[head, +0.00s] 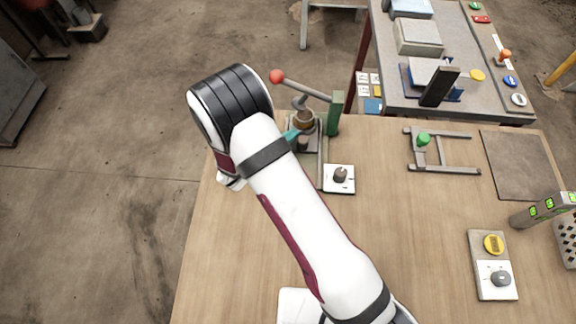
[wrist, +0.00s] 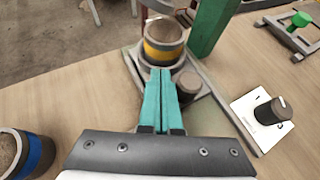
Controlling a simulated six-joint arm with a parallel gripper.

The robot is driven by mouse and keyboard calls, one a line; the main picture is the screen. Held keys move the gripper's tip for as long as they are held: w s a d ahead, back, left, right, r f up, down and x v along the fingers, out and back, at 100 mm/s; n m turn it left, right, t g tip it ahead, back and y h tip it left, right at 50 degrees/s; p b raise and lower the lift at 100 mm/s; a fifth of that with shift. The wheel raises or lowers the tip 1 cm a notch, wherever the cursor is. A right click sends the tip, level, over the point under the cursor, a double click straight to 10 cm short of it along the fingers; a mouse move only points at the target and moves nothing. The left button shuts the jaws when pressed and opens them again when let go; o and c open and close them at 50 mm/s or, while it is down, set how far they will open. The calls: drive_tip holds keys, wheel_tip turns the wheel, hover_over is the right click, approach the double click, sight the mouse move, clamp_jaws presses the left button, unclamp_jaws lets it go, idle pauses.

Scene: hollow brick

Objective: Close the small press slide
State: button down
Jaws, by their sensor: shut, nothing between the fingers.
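The small press stands at the far left of the wooden table, with a green column (head: 335,114) and a lever ending in a red ball (head: 277,77). At its base is a grey frame (wrist: 215,97) that looks like the slide and its rails; I cannot tell how far it is open. A cup with a yellow band (wrist: 163,42) sits on it, with a dark round knob (wrist: 188,83) beside it. My gripper (wrist: 162,72) is shut and empty, its teal fingertips just in front of the cup, left of the knob. Contact is unclear. In the head view my gripper (head: 291,134) is partly hidden by my arm.
A white plate with a dark dial (head: 341,175) lies right of the press. A grey rail frame with a green knob (head: 423,139) stands farther right. A cup with a blue band (wrist: 28,155) is at the wrist view's lower left. The table's middle is clear.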

drive_tip(key=shift+w, duration=0.3)
drive_tip(key=s+a, duration=0.2)
drive_tip(key=s, duration=0.3)
drive_tip(key=shift+a+r, duration=0.35)
drive_tip(key=shift+a, duration=0.05)
drive_tip(key=v, duration=0.9)
drive_tip(key=s+d+r+m+g+h, duration=0.1)
drive_tip(key=s+d+r+m+g, duration=0.3)
drive_tip(key=d+m, duration=0.5)
drive_tip(key=s+d+r+m+g+h, duration=0.1)
drive_tip(key=s+d+r+m+g, duration=0.1)
drive_tip(key=d+r+m+g, duration=0.5)
drive_tip(key=s+r+m+y, duration=0.3)
drive_tip(key=s+m+y, duration=0.6)
drive_tip(key=m, duration=1)
drive_tip(key=s, duration=0.3)
drive_tip(key=shift+s+r+m+y, duration=0.3)
drive_tip(key=shift+s+y, duration=0.05)
drive_tip(key=shift+y, duration=0.05)
